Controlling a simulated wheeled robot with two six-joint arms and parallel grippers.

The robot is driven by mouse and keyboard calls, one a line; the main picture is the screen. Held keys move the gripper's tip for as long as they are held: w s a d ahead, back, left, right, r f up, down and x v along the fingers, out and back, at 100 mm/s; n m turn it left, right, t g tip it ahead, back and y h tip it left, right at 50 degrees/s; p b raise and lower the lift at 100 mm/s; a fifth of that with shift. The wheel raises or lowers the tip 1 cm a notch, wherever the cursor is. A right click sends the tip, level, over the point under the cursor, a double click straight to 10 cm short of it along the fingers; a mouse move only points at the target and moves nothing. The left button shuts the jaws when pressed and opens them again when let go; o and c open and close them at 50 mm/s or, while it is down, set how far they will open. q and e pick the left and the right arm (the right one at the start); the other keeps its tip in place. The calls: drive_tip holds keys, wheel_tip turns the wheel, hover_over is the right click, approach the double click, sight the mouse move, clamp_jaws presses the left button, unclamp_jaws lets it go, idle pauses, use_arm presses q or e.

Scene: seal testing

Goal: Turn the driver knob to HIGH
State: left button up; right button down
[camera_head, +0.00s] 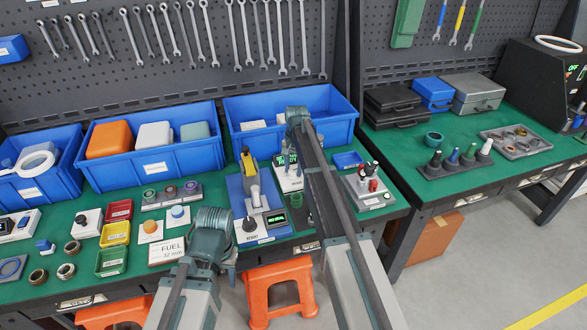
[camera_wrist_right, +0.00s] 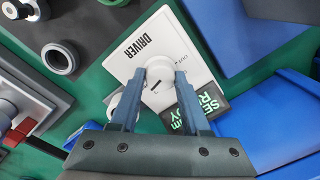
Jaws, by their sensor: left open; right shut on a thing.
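The white driver box (camera_wrist_right: 130,62) carries the word DRIVER. Its round white knob (camera_wrist_right: 159,72) has a short dark mark and sits between the fingertips of my right gripper (camera_wrist_right: 155,82), which is shut on it. A dark display (camera_wrist_right: 208,105) with green letters is partly hidden by a finger. The scale around the knob is too small and covered to read for HIGH. In the head view the driver box (camera_head: 287,181) stands below my right wrist, which hides part of it. My left gripper (camera_head: 212,222) is near the FUEL sign; its fingers are mostly hidden.
A blue press-like stand (camera_head: 236,190) with a yellow top and a white knob box (camera_head: 253,235) are left of the driver box. A grey box with red and black knobs (camera_head: 372,190) is on its right. Blue bins (camera_head: 150,180) line the back. Bare green mat (camera_head: 400,208) is scarce.

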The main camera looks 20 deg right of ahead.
sight(295, 171)
drive_tip(key=shift+m, duration=0.3)
idle(0.4)
drive_tip(key=shift+c, duration=1.9)
unclamp_jaws()
drive_tip(key=shift+r, duration=0.15)
wheel_tip(295, 171, up, 14)
drive_tip(key=p, duration=1.4)
drive_tip(key=shift+s+d+f, duration=0.2)
